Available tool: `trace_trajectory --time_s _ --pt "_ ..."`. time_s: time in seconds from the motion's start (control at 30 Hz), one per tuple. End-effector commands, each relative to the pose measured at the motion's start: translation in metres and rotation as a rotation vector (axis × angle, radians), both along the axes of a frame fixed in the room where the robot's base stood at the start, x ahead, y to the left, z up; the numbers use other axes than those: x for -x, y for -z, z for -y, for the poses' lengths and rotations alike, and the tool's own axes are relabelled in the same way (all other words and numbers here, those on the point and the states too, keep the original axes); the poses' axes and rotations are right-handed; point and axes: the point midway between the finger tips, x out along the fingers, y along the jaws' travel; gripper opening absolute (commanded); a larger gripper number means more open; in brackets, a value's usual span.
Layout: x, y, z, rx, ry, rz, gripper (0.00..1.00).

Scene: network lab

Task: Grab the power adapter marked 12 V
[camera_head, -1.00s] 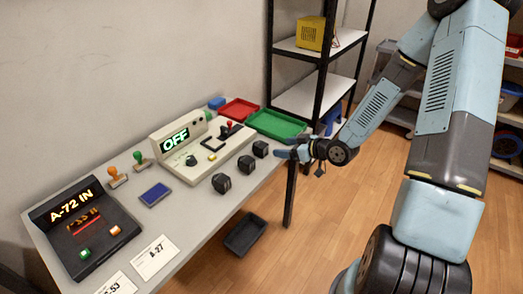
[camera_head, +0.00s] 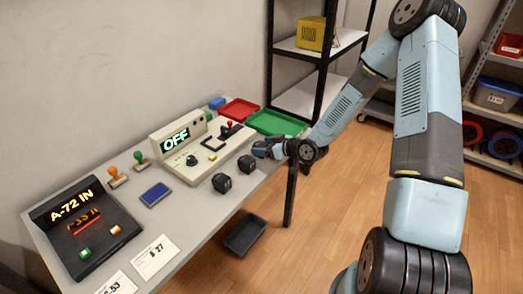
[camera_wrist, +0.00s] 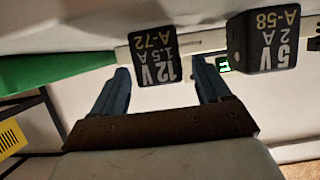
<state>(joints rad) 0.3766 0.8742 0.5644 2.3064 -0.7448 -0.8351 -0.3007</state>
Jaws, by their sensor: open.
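The black power adapter marked "12 V 1.5 A A-72" (camera_wrist: 155,58) shows upside down in the wrist view, between the tips of my open gripper (camera_wrist: 160,68). Bare space shows between each finger and the adapter's sides, and nothing is gripped. In the head view my gripper (camera_head: 263,149) is at the table's right edge and hides this adapter. A second adapter marked "5 V 2 A A-58" (camera_wrist: 265,42) is to the right in the wrist view. Two black adapters (camera_head: 246,163) (camera_head: 222,183) stand in a row along the table edge in the head view.
A beige console (camera_head: 200,160) with an "OFF" display stands behind the adapters. Green (camera_head: 277,123) and red (camera_head: 239,110) trays are at the table's far end. A dark panel reading "A-72 IN" (camera_head: 85,225) and labelled cards (camera_head: 155,257) are at the left. A black bin (camera_head: 245,236) is below the table.

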Motion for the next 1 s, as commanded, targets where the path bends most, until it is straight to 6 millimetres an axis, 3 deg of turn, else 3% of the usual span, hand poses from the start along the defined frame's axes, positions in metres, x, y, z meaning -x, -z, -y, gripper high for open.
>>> trace_trajectory --time_s 0.23,0.5,1.0 --pt "-0.018 0.012 -0.026 -0.001 -0.001 0.000 0.77" --pt "-0.022 0.013 -0.028 0.001 0.001 0.001 0.77" --pt "-0.021 0.013 -0.028 0.000 0.001 0.000 0.30"
